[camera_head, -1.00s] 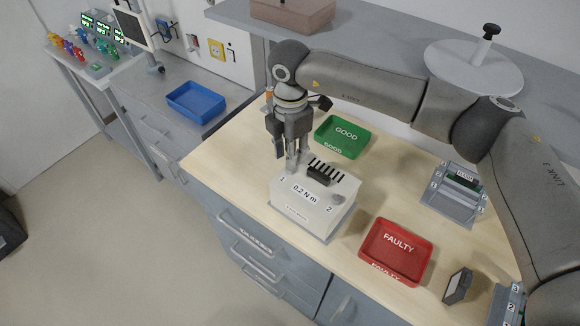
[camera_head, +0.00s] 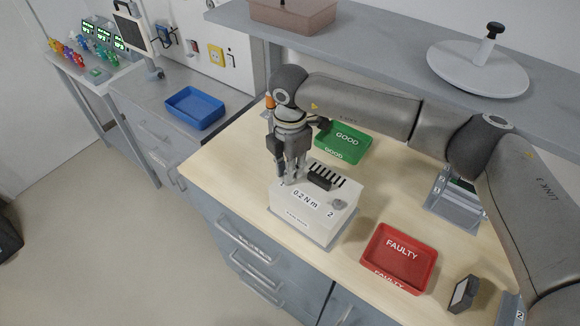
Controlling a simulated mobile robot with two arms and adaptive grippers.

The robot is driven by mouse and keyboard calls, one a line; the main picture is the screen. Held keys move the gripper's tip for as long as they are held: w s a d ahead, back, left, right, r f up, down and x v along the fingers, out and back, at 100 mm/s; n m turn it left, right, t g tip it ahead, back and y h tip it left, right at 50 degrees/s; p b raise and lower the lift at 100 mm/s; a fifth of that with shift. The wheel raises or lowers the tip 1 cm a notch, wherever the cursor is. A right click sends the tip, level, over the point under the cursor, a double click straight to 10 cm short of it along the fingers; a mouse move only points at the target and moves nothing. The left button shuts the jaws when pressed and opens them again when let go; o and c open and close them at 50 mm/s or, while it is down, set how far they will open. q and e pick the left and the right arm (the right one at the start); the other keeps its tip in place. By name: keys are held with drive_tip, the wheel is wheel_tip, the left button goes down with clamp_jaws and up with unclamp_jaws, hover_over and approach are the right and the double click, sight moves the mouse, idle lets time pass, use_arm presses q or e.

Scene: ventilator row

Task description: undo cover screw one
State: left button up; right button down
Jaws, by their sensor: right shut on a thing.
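The white unit (camera_head: 300,222) stands on a grey base on the wooden bench, with a "0.2 N m" label and black slots on its top. The cover screw marked 2 (camera_head: 339,204) shows as a grey knob at its near right corner. My right gripper (camera_head: 290,180) points down at the top's left corner, where the mark 1 showed before. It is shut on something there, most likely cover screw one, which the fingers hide. My left gripper is not in view.
A green GOOD tray (camera_head: 362,153) lies behind the unit and a red FAULTY tray (camera_head: 376,256) to its right. A grey fixture (camera_head: 455,205) and a small dark block (camera_head: 462,294) stand further right. A blue tray (camera_head: 194,107) is on the left counter.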

drive_tip(key=shift+f+n+b, duration=0.2)
drive_tip(key=shift+n+b, duration=0.3)
drive_tip(key=shift+b, duration=0.3)
drive_tip(key=n+b, duration=0.7)
drive_tip(key=b, duration=0.1)
drive_tip(key=shift+n, duration=0.4)
drive_tip(key=n+b, duration=0.4)
drive_tip(key=n, duration=0.2)
drive_tip(key=shift+b, duration=0.3)
drive_tip(key=n+b, duration=0.1)
drive_tip(key=n, duration=0.2)
drive_tip(key=shift+r+n, duration=0.1)
drive_tip(key=shift+n, duration=0.3)
drive_tip(key=n+b, duration=0.1)
drive_tip(key=n, duration=0.2)
drive_tip(key=shift+n, duration=0.3)
drive_tip(key=shift+r+n+b, duration=0.1)
drive_tip(key=shift+n+b, duration=0.2)
drive_tip(key=shift+n, duration=1.7)
